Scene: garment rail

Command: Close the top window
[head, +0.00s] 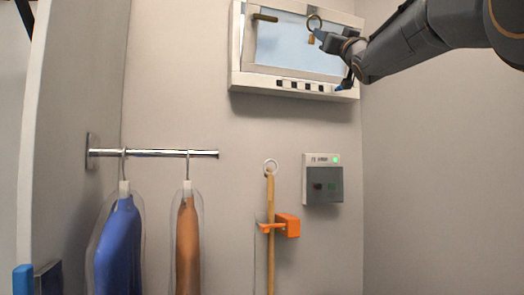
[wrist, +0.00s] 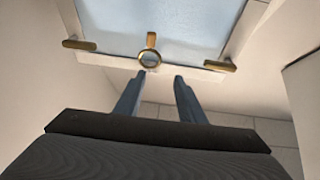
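The top window (head: 290,88) is high on the wall in the head view, with a white frame and a pale blue pane. Its sash (head: 265,63) looks tilted out of the frame. A brass ring (head: 314,22) hangs on a tab at the sash edge; it also shows in the wrist view (wrist: 150,59), between brass handles (wrist: 80,45) and (wrist: 220,65). My gripper (head: 328,61) is at the window's right side. In the wrist view my gripper (wrist: 160,75) has its fingers apart and empty, with the ring just beyond the tips, nearer the left finger. No contact is visible.
A wooden pole (head: 271,200) with a ring top stands in an orange holder (head: 288,225) below the window. A grey control box (head: 323,185) with a green light is right of it. A chrome rail (head: 150,153) holds a blue garment (head: 118,245) and a brown garment (head: 187,245).

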